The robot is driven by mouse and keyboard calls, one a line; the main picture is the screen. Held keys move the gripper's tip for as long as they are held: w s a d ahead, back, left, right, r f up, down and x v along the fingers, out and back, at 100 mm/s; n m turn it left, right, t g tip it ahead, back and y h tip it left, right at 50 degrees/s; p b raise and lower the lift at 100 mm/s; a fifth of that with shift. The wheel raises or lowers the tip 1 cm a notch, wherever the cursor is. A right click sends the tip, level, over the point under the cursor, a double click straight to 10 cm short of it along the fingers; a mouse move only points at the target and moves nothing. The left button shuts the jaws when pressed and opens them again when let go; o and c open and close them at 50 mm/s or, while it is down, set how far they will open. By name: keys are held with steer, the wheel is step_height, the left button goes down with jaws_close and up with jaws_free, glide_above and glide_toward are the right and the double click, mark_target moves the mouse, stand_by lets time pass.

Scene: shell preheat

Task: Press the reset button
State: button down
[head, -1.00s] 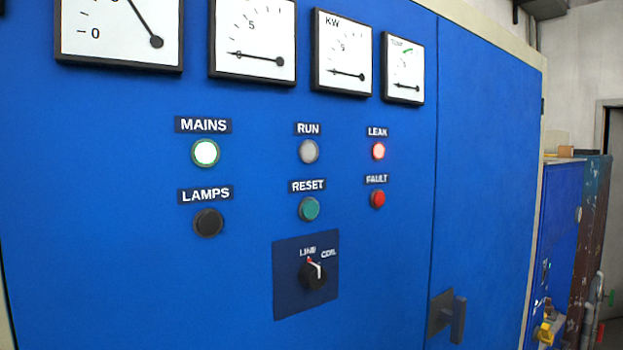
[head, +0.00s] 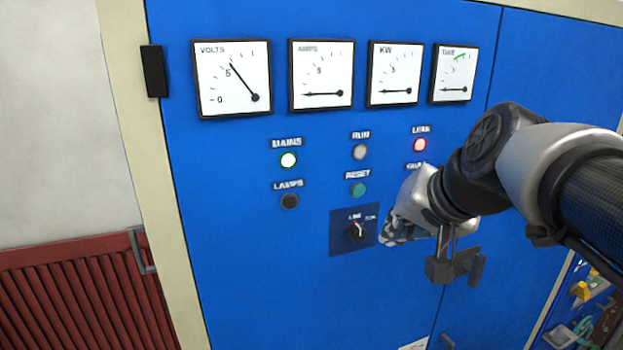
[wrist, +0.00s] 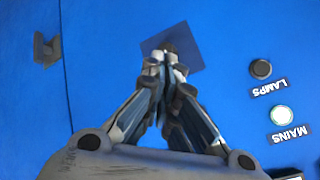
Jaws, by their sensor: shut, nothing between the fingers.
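The green RESET button (head: 357,190) is on the blue panel, under its RESET label and above the rotary switch (head: 356,231). My gripper (head: 388,236) is to the right of and lower than the button in the head view, in front of the panel. Its fingers are shut and empty. In the wrist view the panel appears upside down, and the gripper (wrist: 165,62) points at the panel with its tips over the dark switch plate (wrist: 187,45). The RESET button does not show in the wrist view. I cannot tell the gap to the panel.
The black LAMPS button (head: 290,201) sits to the left. My arm hides the FAULT lamp. A door handle (head: 477,268) juts out at the lower right. The panel's lower left is bare.

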mark_target(358, 191)
steer(key=shift+w+a, duration=0.1)
steer(key=shift+w, duration=0.15)
steer(key=shift+w+a+p, duration=0.45)
steer(key=shift+w+p, duration=0.1)
steer(key=shift+w, duration=0.8)
steer(key=shift+w+a+p, duration=0.4)
steer(key=shift+w+p, duration=0.2)
steer(key=shift+w, duration=0.75)
steer(key=shift+w+a+p, duration=0.45)
steer(key=shift+w+p, duration=0.1)
steer(key=shift+w, duration=0.8)
steer(key=shift+w, duration=0.1)
steer(key=shift+w+a, duration=0.15)
steer(key=shift+w, duration=0.2)
steer(key=shift+w+a, duration=0.1)
steer(key=shift+w, duration=0.25)
steer(key=shift+s+d+b, duration=0.25)
steer(key=shift+s+b, duration=0.05)
steer(key=shift+s, duration=0.55)
steer(key=shift+f, duration=0.1)
